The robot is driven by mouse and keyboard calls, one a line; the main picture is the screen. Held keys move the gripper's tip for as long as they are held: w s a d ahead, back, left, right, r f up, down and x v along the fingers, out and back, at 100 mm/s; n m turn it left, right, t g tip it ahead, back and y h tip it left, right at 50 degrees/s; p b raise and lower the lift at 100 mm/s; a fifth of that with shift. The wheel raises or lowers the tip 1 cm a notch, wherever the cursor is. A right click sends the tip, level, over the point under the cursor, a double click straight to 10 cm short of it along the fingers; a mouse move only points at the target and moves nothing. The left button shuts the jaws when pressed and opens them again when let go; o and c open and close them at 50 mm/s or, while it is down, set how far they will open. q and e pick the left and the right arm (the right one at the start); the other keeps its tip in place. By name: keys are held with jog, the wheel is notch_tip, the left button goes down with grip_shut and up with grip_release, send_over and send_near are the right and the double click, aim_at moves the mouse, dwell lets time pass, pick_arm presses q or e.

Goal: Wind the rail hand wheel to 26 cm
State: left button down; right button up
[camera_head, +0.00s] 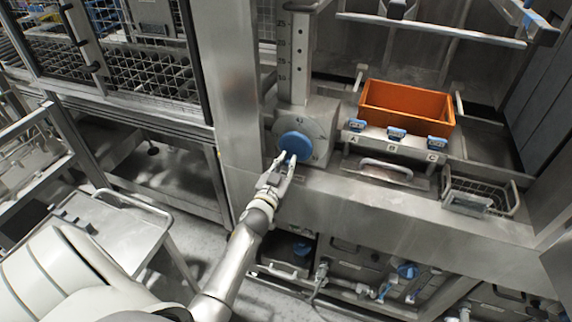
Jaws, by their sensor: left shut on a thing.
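The rail hand wheel (294,145) is a blue round wheel on a grey metal housing (318,128) at the foot of an upright rail. The rail's scale plate (296,60) carries marks and numbers too small to read surely. My left gripper (289,158) reaches up from below and is shut at the wheel's lower edge, on the part of the rim nearest me. The fingers cover a little of that edge. My right gripper is out of view.
An orange bin (406,106) stands right of the rail, behind blue-tagged holders marked A, B and C (396,142). A wire basket (480,199) sits at the right. A metal trolley (112,230) stands at lower left. A steel post (236,90) rises just left of the wheel.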

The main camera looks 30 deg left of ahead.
pick_arm(q)
jog(key=shift+a+m, duration=0.1)
jog(key=shift+m, duration=0.3)
jog(key=c, duration=1.3)
grip_release()
jog(key=shift+s, duration=0.1)
jog(key=v, duration=1.2)
jog(key=shift+r, duration=0.1)
